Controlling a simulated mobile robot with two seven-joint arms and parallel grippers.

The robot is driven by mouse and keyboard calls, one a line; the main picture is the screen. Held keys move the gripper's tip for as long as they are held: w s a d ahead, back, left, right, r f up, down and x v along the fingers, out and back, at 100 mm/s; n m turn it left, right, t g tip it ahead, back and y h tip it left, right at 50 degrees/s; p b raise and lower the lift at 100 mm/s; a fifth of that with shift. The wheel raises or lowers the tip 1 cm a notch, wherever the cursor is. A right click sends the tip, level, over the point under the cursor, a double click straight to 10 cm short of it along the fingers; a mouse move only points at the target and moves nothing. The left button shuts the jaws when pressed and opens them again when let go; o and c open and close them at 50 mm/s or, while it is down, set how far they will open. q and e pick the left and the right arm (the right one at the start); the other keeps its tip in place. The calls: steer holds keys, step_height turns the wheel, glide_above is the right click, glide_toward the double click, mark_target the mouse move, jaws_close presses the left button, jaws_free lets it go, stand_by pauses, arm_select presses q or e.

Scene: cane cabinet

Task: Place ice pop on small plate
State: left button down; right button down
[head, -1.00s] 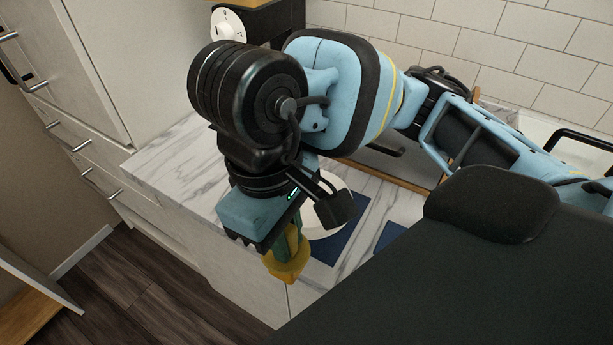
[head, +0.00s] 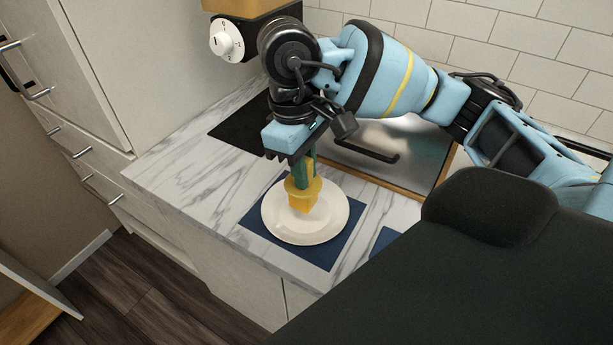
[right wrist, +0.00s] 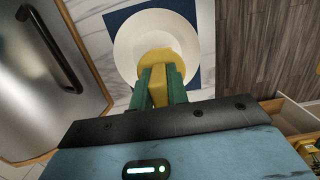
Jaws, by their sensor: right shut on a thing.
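The ice pop (head: 303,194) is yellow, with a wider collar and a blocky lower end. My right gripper (head: 304,178) has green fingers shut on it and points down. In the head view the ice pop overlaps the white small plate (head: 336,229); I cannot tell whether it touches it. The plate lies on a dark blue mat (head: 325,257) on the counter. In the right wrist view the ice pop (right wrist: 157,66) sits between the green fingers (right wrist: 160,85), in front of the plate (right wrist: 126,46). My left gripper is not in view.
The marble counter (head: 180,181) has free room left of the mat. A metal-fronted appliance (head: 405,160) stands behind the plate. A black mat (head: 238,132) and a white dial (head: 226,40) are at the back left. Another blue mat (head: 383,240) shows at right.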

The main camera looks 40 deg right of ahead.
mark_target(303, 201)
steer(key=f, duration=0.1)
steer(key=d+f, duration=0.1)
steer(key=shift+w+f, duration=0.3)
steer(key=shift+w, duration=0.05)
steer(key=shift+f, duration=0.5)
steer(key=shift+f, duration=0.1)
steer(key=shift+f, duration=0.15)
steer(key=c, duration=1.4)
jaws_free()
steer(key=shift+o, duration=0.2)
